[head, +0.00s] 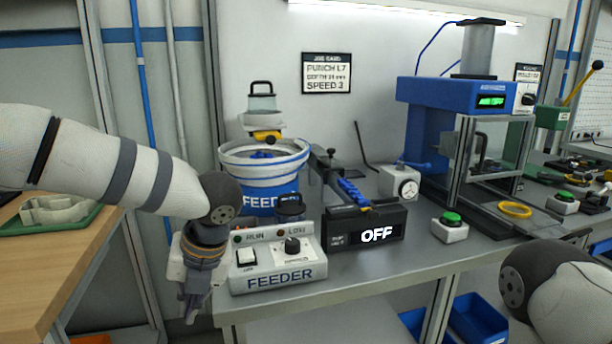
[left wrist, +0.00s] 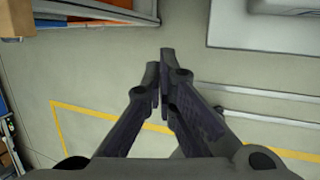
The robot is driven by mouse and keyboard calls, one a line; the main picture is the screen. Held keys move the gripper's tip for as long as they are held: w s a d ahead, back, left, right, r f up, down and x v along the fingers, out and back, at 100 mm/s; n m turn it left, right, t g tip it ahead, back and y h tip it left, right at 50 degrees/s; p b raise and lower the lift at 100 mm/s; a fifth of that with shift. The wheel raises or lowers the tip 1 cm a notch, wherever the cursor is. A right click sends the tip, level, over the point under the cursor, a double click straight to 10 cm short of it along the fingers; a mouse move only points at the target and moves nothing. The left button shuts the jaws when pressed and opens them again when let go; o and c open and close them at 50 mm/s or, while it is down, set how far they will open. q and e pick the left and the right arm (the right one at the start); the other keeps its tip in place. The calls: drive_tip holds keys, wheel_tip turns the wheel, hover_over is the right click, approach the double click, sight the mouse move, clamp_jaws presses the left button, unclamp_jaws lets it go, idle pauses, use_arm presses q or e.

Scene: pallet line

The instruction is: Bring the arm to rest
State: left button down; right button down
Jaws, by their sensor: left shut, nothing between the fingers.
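My left arm (head: 135,180) comes in from the left in the head view and bends down at the wrist. My left gripper (head: 190,308) points down in front of the left end of the grey bench, beside the FEEDER control box. In the left wrist view the left gripper (left wrist: 162,80) is shut with nothing between its fingers, above the floor. Part of my right arm (head: 560,295) shows at the lower right of the head view; its gripper is out of the picture.
The FEEDER box (head: 280,260) stands close to the left gripper. A wooden table (head: 75,255) with a green tray (head: 50,226) is at left. Blue bins (head: 475,318) sit below the bench.

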use_arm(q)
drive_tip(key=s+a+f+m+t, duration=0.2)
drive_tip(key=s+f+m, duration=0.1)
drive_tip(key=f+m, duration=0.7)
drive_tip(key=s+a+f+m+t, duration=0.1)
drive_tip(key=s+a+f+m, duration=0.25)
drive_tip(key=f+m, duration=0.6)
drive_tip(key=s+d+f+m+g+h, duration=0.1)
drive_tip(key=s+f+m+g+h, duration=0.1)
drive_tip(key=s+m, duration=0.7)
drive_tip(key=s+d+f+m+g+h, duration=0.1)
drive_tip(key=s+f+m+g+h, duration=0.1)
drive_tip(key=s+m, duration=0.8)
drive_tip(key=s+f+g, duration=0.1)
drive_tip(key=s+f, duration=0.1)
drive_tip(key=s, duration=0.7)
drive_tip(key=shift+s+d+g, duration=0.25)
drive_tip(key=shift+s+g, duration=0.05)
drive_tip(key=shift+g, duration=0.1)
drive_tip(key=c, duration=2.4)
unclamp_jaws()
